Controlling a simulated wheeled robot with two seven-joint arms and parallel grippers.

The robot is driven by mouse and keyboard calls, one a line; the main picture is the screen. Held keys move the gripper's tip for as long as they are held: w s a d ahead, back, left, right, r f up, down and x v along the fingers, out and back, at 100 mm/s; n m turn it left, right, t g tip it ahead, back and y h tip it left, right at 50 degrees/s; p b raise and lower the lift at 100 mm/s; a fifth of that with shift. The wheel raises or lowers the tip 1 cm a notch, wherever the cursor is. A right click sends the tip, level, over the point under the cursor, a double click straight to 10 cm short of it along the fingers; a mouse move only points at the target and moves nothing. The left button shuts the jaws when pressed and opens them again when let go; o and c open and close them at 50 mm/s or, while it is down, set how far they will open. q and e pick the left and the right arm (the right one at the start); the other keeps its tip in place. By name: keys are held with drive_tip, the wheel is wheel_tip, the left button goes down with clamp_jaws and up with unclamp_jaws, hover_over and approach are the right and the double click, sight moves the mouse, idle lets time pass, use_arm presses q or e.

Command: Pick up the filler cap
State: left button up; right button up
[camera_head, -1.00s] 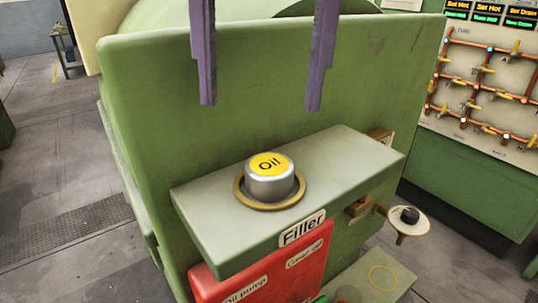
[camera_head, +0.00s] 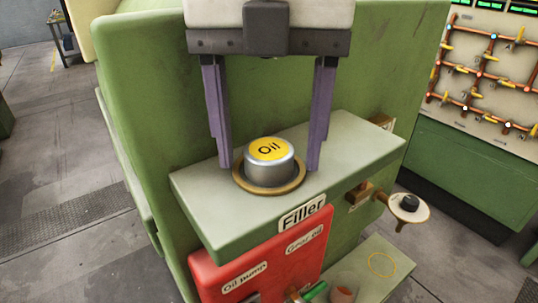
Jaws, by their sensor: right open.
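The filler cap (camera_head: 269,166) is a short silver cylinder with a yellow top marked "Oil". It sits upright in a brass ring (camera_head: 270,190) on the green ledge labelled "Filler" (camera_head: 302,213). My right gripper (camera_head: 269,168) is open and points down, with one purple finger on each side of the cap. The left fingertip is close to the ring's left edge and the right fingertip is by its right edge. I cannot tell whether either finger touches the cap. My left gripper is not in view.
A red box (camera_head: 262,262) labelled "Oil Pump" and "Gear oil" is below the ledge. The green machine wall (camera_head: 150,120) rises behind the ledge. A valve panel (camera_head: 487,75) stands at far right.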

drive_tip(key=c, duration=1.2)
